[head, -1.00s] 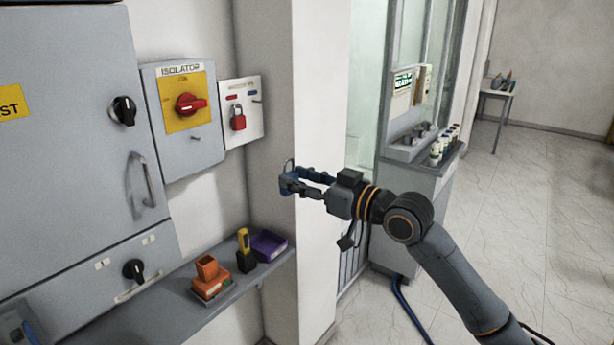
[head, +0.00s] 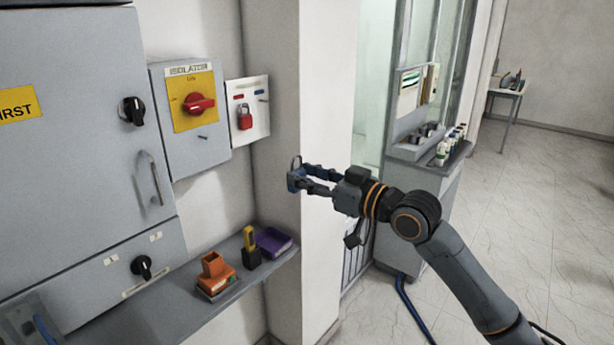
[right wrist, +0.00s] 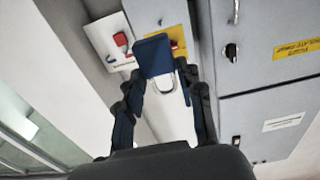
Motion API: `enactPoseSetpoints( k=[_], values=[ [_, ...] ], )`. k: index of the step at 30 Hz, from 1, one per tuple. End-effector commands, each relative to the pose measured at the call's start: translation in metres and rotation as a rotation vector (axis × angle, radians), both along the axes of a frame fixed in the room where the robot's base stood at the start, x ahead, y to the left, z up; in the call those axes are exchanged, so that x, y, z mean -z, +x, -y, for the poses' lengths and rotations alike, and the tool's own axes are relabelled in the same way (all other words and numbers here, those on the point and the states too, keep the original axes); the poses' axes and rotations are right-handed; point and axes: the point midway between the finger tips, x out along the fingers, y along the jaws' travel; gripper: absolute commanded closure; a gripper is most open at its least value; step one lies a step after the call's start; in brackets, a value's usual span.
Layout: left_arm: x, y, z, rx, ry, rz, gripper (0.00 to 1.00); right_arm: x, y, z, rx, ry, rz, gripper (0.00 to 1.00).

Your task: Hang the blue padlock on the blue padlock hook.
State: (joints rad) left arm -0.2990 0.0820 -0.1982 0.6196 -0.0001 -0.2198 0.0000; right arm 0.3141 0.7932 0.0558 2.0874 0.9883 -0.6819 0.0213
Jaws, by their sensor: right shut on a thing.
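The blue padlock (head: 294,181) is between the fingertips of my right gripper (head: 306,178), which is shut on it. It is held in the air in front of the pale pillar, to the right of and below the lock board (head: 237,128). In the right wrist view the padlock body (right wrist: 153,54) shows large, with its metal shackle toward the palm. The board has a red padlock (head: 245,118) under a red label and a blue label (head: 262,92) with a small, bare hook (head: 263,99) below it. My left gripper is not in view.
The isolator box (head: 192,140) with a red knob stands left of the board. A shelf (head: 150,318) below carries an orange holder (head: 214,266), a black-and-yellow item (head: 250,246) and a purple box (head: 272,244). The space between padlock and board looks free.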

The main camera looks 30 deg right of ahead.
Motion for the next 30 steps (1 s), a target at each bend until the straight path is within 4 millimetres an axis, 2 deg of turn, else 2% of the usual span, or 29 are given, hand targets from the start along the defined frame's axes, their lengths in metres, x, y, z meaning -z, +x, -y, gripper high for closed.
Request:
enactPoseSetpoints(
  k=[30],
  values=[
    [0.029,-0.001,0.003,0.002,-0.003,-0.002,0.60,0.002,-0.047,0.021,0.002,-0.001,0.000,0.97]
  ],
)
